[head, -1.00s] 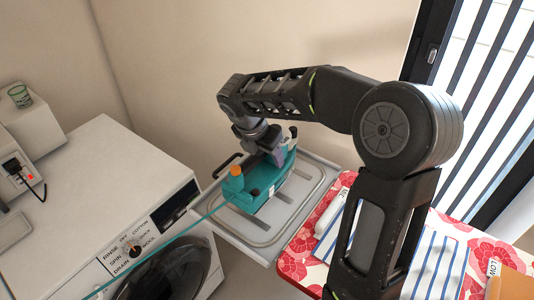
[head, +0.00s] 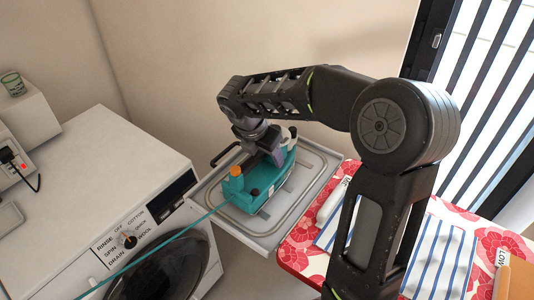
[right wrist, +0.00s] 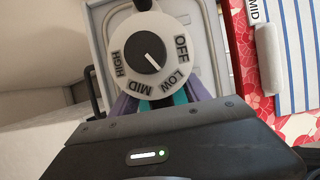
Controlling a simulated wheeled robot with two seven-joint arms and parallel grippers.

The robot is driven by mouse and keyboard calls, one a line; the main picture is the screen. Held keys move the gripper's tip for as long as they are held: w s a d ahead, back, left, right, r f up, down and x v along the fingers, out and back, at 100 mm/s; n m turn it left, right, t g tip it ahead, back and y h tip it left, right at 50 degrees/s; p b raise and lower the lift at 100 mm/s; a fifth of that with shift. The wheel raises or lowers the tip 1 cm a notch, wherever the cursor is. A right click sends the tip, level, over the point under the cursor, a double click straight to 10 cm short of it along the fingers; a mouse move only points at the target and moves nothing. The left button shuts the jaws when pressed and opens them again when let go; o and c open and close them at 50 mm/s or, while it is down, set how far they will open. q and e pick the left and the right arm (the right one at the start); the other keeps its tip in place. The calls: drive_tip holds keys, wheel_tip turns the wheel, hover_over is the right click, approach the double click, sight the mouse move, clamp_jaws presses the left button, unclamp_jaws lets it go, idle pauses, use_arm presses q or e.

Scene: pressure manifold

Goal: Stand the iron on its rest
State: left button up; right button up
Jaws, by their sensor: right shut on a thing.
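The teal iron (head: 262,190) has an orange cap and is over the grey rest (head: 225,210), a tray with a raised metal rail. I cannot tell whether its underside touches the tray. My right gripper (head: 270,152) is shut on the iron from above. In the right wrist view, my gripper fingers (right wrist: 160,100) flank a teal strip of the iron. The iron's dial (right wrist: 148,55) stands close in front, marked OFF, LOW, MID and HIGH, its pointer roughly toward LOW. My left gripper is out of view.
A teal cord (head: 150,250) runs from the iron down-left across the white washing machine (head: 100,165). Right of the rest is a red floral board (head: 300,250) with a striped cloth (head: 440,260) and a white labelled object (head: 332,204). A wall stands behind.

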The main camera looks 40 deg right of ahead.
drive_tip(key=shift+f+b, duration=0.35)
drive_tip(key=shift+f, duration=0.1)
idle(0.4)
drive_tip(key=o, duration=1.6)
drive_tip(key=shift+c, duration=0.2)
drive_tip(key=shift+s+f, duration=0.1)
drive_tip(key=shift+f, duration=0.05)
drive_tip(key=v, duration=0.8)
